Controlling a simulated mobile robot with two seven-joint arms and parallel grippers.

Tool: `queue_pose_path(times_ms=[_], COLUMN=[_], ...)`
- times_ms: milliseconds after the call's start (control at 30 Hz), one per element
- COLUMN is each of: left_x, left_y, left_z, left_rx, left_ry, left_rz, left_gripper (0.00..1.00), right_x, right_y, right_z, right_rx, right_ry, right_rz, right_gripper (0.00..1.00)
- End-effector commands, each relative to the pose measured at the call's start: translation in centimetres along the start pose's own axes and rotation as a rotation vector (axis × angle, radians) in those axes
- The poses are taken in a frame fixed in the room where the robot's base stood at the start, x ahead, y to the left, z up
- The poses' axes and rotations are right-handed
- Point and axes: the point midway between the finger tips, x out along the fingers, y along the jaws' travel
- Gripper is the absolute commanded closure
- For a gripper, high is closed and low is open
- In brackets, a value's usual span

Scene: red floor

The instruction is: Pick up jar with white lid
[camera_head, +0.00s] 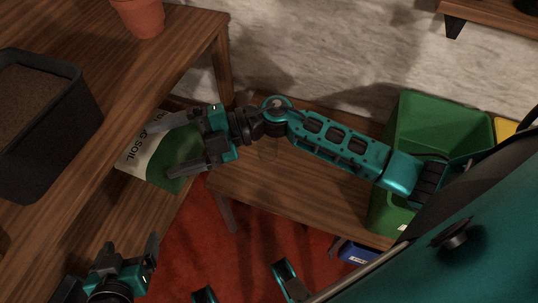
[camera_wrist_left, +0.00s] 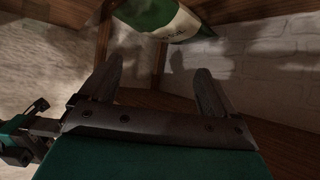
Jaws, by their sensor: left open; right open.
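No jar with a white lid shows clearly. My left gripper (camera_head: 130,242) is open at the lower left, below the bag. In the left wrist view its fingers (camera_wrist_left: 157,68) are spread and empty, with the soil bag (camera_wrist_left: 165,18) beyond them at the top.
A wooden table (camera_head: 185,45) at the left carries a dark planter of soil (camera_head: 45,165) and a terracotta pot (camera_head: 140,18). The low bench (camera_head: 300,205) holds a green bin (camera_head: 440,115) at the right. A blue box (camera_head: 355,252) is below it. Red floor (camera_head: 260,250) lies in front.

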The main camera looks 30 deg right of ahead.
Motion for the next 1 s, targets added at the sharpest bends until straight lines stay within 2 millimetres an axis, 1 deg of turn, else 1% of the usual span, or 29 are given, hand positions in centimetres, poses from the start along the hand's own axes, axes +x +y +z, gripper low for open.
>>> queue_pose_path(times_ms=[33, 67, 100, 133, 167, 200, 267, 300, 367, 400, 500, 600, 667, 733, 1000], left_x=[0.8, 1.0, 1.2, 1.4, 1.6, 1.9, 2.2, 2.4, 2.6, 2.8, 3.0, 3.1, 3.2, 3.4, 4.2], left_y=[0.1, 0.2, 0.3, 0.5, 0.6, 0.7, 1.0, 1.1, 1.2, 1.3, 1.3, 1.4, 1.3, 1.3, 1.5], left_z=[1.1, 1.4, 1.8, 2.1, 2.4, 2.6, 3.0, 3.2, 3.6, 3.8, 4.1, 4.0, 3.9, 3.9, 4.5], left_rx=[0.000, 0.000, 0.000, -0.001, -0.001, -0.002, -0.003, -0.004, -0.004, -0.005, -0.006, -0.007, -0.007, -0.006, -0.007], left_ry=[0.000, -0.001, -0.003, -0.004, -0.006, -0.007, -0.005, -0.004, -0.005, -0.007, -0.010, -0.003, 0.001, 0.005, 0.000], left_rz=[0.004, 0.006, 0.010, 0.012, 0.015, 0.019, 0.025, 0.028, 0.031, 0.032, 0.034, 0.035, 0.035, 0.035, 0.042], left_gripper=[0.10, 0.10, 0.10, 0.10, 0.10, 0.10, 0.10, 0.10, 0.10, 0.10, 0.10, 0.10, 0.10, 0.10, 0.10], right_x=[-0.2, -0.6, -1.3, -2.1, -3.0, -4.5, -7.1, -9.0, -11.7, -13.5, -17.2, -19.5, -20.2, -20.5, -20.1], right_y=[-2.1, -3.1, -4.5, -5.5, -6.4, -7.3, -8.3, -8.6, -8.6, -8.4, -7.5, -6.8, -6.7, -7.2, -11.7], right_z=[1.4, 2.0, 3.1, 4.0, 5.1, 6.6, 8.9, 10.4, 12.4, 13.5, 15.4, 16.4, 16.7, 17.2, 19.5], right_rx=[-0.063, -0.093, -0.128, -0.150, -0.170, -0.190, -0.211, -0.215, -0.217, -0.213, -0.197, -0.181, -0.175, -0.170, -0.171], right_ry=[0.014, 0.019, 0.013, 0.003, -0.014, -0.047, -0.112, -0.166, -0.250, -0.308, -0.436, -0.521, -0.548, -0.561, -0.560], right_rz=[-0.139, -0.228, -0.348, -0.440, -0.531, -0.651, -0.821, -0.924, -1.059, -1.135, -1.277, -1.358, -1.382, -1.394, -1.395], right_gripper=[0.14, 0.14, 0.14, 0.14, 0.14, 0.14, 0.14, 0.14, 0.14, 0.14, 0.14, 0.14, 0.14, 0.14, 0.14])
